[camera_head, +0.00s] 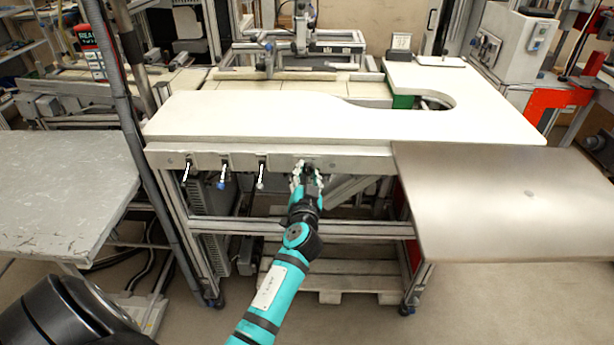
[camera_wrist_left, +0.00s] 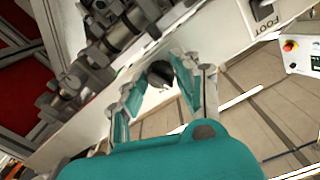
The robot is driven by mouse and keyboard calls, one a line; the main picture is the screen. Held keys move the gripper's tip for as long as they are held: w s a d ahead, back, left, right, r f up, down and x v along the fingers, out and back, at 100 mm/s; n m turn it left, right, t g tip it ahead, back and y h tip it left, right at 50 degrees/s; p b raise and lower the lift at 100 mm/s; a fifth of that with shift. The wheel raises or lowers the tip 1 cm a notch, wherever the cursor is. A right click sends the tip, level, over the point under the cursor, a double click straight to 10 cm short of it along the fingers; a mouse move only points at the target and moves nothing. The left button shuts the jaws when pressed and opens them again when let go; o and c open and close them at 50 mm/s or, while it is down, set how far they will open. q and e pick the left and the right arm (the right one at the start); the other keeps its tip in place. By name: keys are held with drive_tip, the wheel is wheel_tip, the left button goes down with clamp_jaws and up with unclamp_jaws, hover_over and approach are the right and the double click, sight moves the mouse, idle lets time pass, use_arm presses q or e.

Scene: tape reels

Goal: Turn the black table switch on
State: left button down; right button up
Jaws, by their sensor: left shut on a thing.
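The black table switch (camera_wrist_left: 160,75) is a dark rounded knob on the pale front panel of the white table. It shows between the two teal fingers of my left gripper (camera_wrist_left: 157,86) in the left wrist view. In the head view my left gripper (camera_head: 307,176) is at the table's front edge, right of the row of hanging levers. It is shut on the switch, with a finger on each side. The fingers partly hide the switch there, and its on or off position cannot be told. My right gripper is not in view.
The white table top (camera_head: 250,115) is bare. Several small levers (camera_head: 261,175) hang from its front panel to the left. A metal plate (camera_head: 510,195) juts out at right, and a grey table (camera_head: 60,190) stands at left. A wooden pallet (camera_head: 330,283) lies below.

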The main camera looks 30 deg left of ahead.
use_arm(q)
drive_tip(key=m, duration=0.4)
drive_tip(key=shift+r+m, duration=0.1)
drive_tip(key=shift+m, duration=0.2)
drive_tip(key=m, duration=0.4)
drive_tip(key=shift+m+p, duration=0.4)
drive_tip(key=c, duration=1)
unclamp_jaws()
